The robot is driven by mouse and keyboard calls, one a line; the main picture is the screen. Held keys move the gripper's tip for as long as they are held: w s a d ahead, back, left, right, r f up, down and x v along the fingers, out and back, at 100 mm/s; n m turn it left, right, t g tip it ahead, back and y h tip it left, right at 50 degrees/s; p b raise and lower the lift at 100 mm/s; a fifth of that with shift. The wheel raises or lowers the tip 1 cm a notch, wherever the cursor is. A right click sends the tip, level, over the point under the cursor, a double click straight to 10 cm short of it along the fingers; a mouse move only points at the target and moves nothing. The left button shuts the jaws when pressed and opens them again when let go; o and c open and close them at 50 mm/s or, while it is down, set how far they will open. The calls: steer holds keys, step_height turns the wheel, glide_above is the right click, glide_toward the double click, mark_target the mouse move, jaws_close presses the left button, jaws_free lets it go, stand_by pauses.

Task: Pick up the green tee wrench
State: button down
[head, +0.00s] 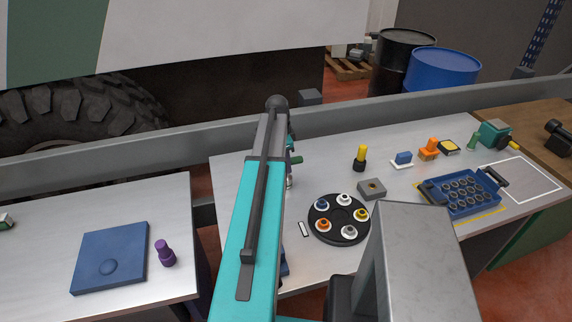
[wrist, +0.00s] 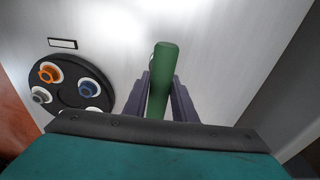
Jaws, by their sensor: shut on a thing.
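The green tee wrench (wrist: 165,62) shows in the wrist view as a thick green bar between the two dark fingers of my gripper (wrist: 161,92). The fingers are shut on it, one on each side. In the head view, a short green end of the wrench (head: 296,160) sticks out to the right of my teal arm. The arm hides most of the gripper and the rest of the wrench there. I cannot tell whether the wrench touches the table.
A black round tray (head: 338,237) with several coloured cups lies near the arm. A grey block (head: 371,189), a yellow-and-black tool (head: 361,157) and a blue crate (head: 462,208) stand to its right. A grey rail (head: 340,120) runs behind the table. A blue pad (head: 125,245) lies on the left table.

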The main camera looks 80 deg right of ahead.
steer(key=shift+r+b, duration=1.85)
steer(key=shift+r, duration=3.05)
steer(key=shift+w, duration=0.1)
